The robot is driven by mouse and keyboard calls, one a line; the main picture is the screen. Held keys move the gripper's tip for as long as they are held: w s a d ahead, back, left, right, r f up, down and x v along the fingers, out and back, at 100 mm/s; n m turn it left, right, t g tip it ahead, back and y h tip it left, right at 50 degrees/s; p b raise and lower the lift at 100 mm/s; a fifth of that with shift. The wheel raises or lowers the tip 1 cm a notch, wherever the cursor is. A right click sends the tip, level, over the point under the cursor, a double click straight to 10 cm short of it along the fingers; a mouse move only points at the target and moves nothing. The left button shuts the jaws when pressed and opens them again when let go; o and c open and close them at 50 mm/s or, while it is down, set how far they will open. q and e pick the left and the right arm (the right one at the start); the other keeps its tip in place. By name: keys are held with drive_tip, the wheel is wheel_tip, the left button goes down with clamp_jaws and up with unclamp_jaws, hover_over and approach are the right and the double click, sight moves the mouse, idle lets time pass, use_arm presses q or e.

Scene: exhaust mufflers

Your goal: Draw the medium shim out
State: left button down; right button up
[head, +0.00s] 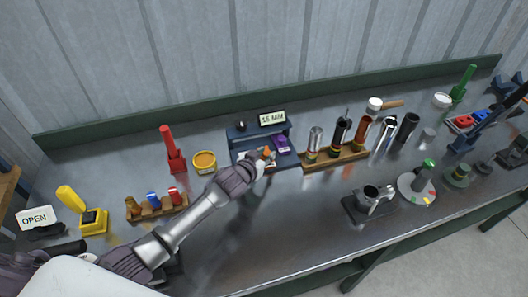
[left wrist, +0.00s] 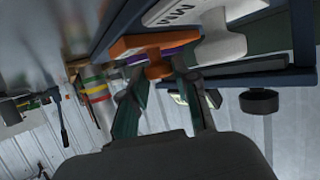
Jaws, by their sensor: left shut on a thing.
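A dark blue shim holder (head: 240,137) stands at mid-bench, with a sign (head: 272,118) that seems to read 1.5 MM. My left gripper (head: 264,160) is at its front, shut on an orange shim (head: 267,151). In the left wrist view the fingers (left wrist: 162,78) close around the tab of the orange shim (left wrist: 140,44). A purple shim (head: 281,143) sits to the right in the holder. A white-grey shim (left wrist: 222,42) shows beside the orange one in the wrist view. The gripper partly hides the holder's front. I cannot tell the shims' thicknesses. My right gripper is out of view.
A yellow tin (head: 204,162) and a red-handled tool (head: 171,150) stand left of the holder. A wooden rack (head: 335,158) with upright parts is close on the right. A wooden block (head: 157,210) with small coloured pieces lies left of my arm.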

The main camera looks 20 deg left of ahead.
use_arm(q)
drive_tip(key=c, duration=0.9)
unclamp_jaws()
drive_tip(key=shift+s+d+f, duration=0.15)
drive_tip(key=shift+s+d, duration=0.05)
drive_tip(key=shift+a, duration=0.1)
drive_tip(key=v, duration=1.2)
